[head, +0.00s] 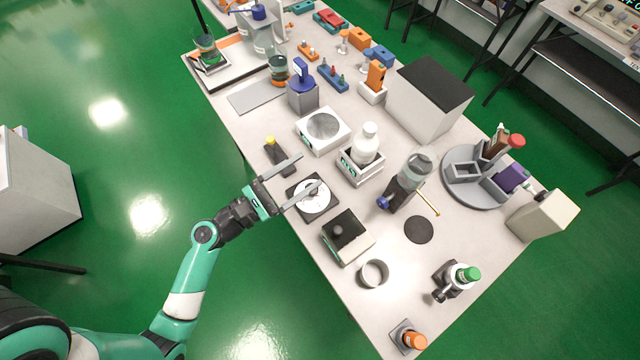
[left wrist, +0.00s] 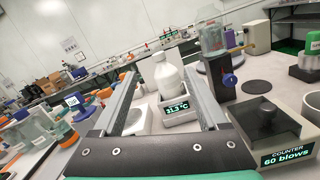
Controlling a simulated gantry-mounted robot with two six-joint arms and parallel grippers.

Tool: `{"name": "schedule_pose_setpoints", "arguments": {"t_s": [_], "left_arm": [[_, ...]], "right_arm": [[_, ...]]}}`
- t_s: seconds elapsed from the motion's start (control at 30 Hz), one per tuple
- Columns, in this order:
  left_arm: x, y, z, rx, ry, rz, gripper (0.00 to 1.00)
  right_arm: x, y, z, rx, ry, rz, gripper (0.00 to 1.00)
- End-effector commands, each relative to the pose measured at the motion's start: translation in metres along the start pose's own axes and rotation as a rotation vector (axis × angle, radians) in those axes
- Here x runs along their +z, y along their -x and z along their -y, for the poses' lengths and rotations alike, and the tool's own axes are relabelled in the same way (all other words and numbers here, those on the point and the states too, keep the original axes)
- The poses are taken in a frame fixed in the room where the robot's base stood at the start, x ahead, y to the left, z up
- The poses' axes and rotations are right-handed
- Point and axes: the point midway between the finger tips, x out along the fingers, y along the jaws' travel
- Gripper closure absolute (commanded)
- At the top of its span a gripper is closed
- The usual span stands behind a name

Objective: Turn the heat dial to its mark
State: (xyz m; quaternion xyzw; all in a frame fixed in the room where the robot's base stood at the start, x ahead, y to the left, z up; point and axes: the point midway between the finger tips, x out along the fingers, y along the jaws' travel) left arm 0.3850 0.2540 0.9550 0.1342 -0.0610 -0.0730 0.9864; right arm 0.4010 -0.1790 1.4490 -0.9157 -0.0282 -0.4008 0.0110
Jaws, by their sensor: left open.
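A flat black square base (head: 325,211) with a round white dial face (head: 309,201) lies near the table's left edge; it looks like the heat dial. Its mark is too small to make out. My left gripper (head: 312,171) is open and empty, with its two long grey fingers spread. One finger reaches over the dial and hides part of it. The other finger lies toward the far side. I cannot tell whether the finger touches the dial. The left wrist view shows both fingers, with the dial not visible there. My right gripper is not in view.
A white bottle (head: 365,140) stands in a holder whose display (left wrist: 178,107) reads about 31.3 °C. A white box with a round grey plate (head: 323,125) stands beyond the dial. A black-topped counter (head: 347,237) stands nearer. A dark yellow-tipped tool (head: 279,158) lies beside the fingers.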

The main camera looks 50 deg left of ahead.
Motion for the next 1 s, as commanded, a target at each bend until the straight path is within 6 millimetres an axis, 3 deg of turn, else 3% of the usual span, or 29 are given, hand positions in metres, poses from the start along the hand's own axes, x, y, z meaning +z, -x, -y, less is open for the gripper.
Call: {"name": "schedule_pose_setpoints", "arguments": {"t_s": [0.03,0.1,0.2,0.37,0.57,1.0], "left_arm": [[-0.059,0.021,0.015,0.026,0.074,-0.038,0.24],[-0.095,0.041,0.024,0.057,0.160,-0.073,0.24],[-0.123,0.059,0.032,0.090,0.241,-0.104,0.24],[-0.130,0.068,0.034,0.107,0.278,-0.118,0.24],[-0.129,0.056,0.033,0.101,0.275,-0.116,0.24],[-0.140,-0.032,0.025,0.101,0.272,-0.115,0.24]], "right_arm": [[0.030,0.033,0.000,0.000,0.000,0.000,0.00],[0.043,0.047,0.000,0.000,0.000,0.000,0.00],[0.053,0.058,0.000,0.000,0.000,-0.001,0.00],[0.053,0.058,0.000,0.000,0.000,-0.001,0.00],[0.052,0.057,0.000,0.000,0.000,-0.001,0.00],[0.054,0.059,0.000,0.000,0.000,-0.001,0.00]]}}
